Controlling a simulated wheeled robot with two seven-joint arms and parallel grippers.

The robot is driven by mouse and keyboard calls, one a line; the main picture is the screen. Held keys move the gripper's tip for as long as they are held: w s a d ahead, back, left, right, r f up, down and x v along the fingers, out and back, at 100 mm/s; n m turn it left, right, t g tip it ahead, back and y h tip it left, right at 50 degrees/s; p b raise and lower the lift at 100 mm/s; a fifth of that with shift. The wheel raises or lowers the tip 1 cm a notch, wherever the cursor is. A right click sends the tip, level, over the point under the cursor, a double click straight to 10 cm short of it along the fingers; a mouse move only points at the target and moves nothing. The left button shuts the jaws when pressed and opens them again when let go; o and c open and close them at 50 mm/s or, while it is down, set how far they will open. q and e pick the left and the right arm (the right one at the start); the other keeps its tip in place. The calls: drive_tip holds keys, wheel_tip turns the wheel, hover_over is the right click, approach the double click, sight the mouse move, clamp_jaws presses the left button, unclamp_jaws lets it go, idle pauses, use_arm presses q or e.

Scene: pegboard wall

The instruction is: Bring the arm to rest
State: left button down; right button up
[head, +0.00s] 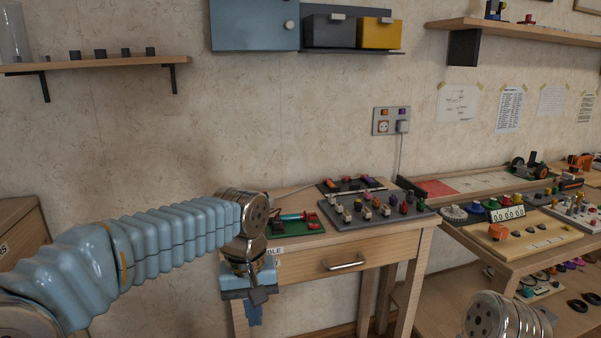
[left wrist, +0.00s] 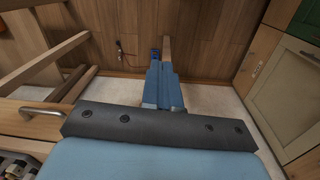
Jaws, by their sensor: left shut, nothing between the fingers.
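My left arm reaches in from the left of the head view, with a ribbed blue sleeve and a metal wrist. My left gripper (head: 255,312) points down at the left front of the small wooden table (head: 305,267). Its blue fingers are together and hold nothing. In the left wrist view the shut fingers (left wrist: 164,88) point down over the wood floor, apart from the table at the left. My right gripper is out of view; only a metal joint of mine shows at the bottom right.
The table has a drawer handle (head: 343,262), a green tray (head: 297,223) and a grey board (head: 371,216) with several small parts. A workbench (head: 520,249) stands to the right. A wooden cabinet (head: 20,232) stands at the left. A shelf (head: 100,63) hangs above.

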use_arm(q)
wheel_tip(320, 180, down, 24)
drive_tip(key=m+h, duration=0.1)
drive_tip(key=h, duration=0.1)
drive_tip(key=s+a+f+h, duration=0.1)
drive_tip(key=s+a+f, duration=0.1)
drive_tip(key=s+f, duration=1.3)
wheel_tip(320, 180, down, 3)
drive_tip(key=shift+s+f+n+t+h, duration=0.1)
drive_tip(key=shift+s+n+t+h, duration=0.2)
drive_tip(key=shift+n+h, duration=0.1)
